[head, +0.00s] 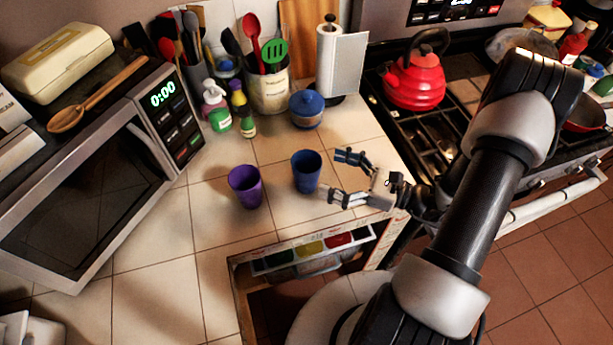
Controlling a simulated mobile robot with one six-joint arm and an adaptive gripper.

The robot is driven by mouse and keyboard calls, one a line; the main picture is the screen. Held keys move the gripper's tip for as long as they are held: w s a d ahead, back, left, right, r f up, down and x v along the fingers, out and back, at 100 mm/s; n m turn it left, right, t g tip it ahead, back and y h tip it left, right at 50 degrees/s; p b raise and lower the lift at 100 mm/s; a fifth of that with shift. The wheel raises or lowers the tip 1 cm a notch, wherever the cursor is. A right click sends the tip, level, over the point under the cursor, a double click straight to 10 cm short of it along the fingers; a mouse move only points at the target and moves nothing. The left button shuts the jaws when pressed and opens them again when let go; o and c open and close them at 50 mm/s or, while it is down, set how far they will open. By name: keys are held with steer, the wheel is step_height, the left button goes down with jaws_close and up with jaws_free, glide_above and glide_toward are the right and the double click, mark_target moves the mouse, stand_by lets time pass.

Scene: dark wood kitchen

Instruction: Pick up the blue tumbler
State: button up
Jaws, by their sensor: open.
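The blue tumbler (307,172) stands upright on the tiled counter, near the middle of the head view. My gripper (341,175) comes in from the right with its fingers spread open and pointing left at the tumbler. The fingertips are close to the tumbler's right side, and nothing is between them. I cannot tell whether a fingertip touches it. A purple tumbler (245,187) stands upright to the left of the blue one, with a small gap between them.
A microwave (90,185) is at left. The stove with a red kettle (416,80) is at right. An open drawer (312,252) lies in front. Counter left of the purple tumbler is clear.

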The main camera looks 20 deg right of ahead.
mark_target(294, 158)
steer(key=shift+b+x, duration=0.85)
steer(key=shift+x, duration=2.75)
steer(key=shift+r, duration=0.15)
steer(key=shift+c, duration=0.3)
steer(key=c, duration=1.2)
